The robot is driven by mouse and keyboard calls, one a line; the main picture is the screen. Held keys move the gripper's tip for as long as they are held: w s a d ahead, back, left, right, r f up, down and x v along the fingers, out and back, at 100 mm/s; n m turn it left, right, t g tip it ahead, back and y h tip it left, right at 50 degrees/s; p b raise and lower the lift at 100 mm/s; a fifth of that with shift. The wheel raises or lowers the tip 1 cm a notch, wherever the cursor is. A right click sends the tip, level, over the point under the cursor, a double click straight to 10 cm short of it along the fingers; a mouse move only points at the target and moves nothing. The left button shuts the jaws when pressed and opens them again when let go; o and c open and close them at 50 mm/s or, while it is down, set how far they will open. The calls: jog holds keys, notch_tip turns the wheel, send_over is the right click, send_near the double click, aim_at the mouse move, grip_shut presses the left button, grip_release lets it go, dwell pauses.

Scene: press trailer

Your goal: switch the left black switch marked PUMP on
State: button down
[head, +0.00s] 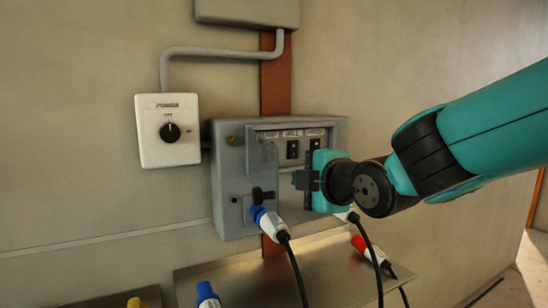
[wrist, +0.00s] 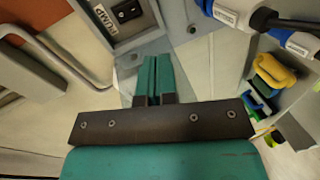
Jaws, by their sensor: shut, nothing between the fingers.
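The PUMP switch (wrist: 126,10) is a black rocker on a pale plate at the top of the wrist view, beside its PUMP label (wrist: 103,18). The grey switch box (head: 228,185) is on the wall. My gripper (head: 300,181) is at the box front, right of and below the PUMP label. In the wrist view its teal fingers (wrist: 157,62) are together and empty, apart from the switch.
A white POWER dial box (head: 167,150) is at left. A blue-white plug (head: 270,222) with cable hangs at the box's lower front. A red-white plug (head: 368,250) lies over the metal shelf (head: 225,275).

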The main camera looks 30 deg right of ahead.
jog(key=shift+w+d+r+n+t+h, duration=0.15)
jog(key=shift+d+r+n+t, duration=0.15)
jog(key=shift+r, duration=0.3)
jog(key=shift+s+d+r+n+t+h, duration=0.1)
jog(key=shift+d+r+n+t+h, duration=0.1)
jog(key=shift+r+n+t, duration=0.3)
jog(key=shift+w+r, duration=0.1)
jog(key=shift+w, duration=0.05)
jog(key=w+f+p, duration=0.1)
jog(key=w+p, duration=1.2)
jog(key=p, duration=0.3)
jog(key=shift+w+f, duration=0.4)
jog(key=shift+f, duration=0.1)
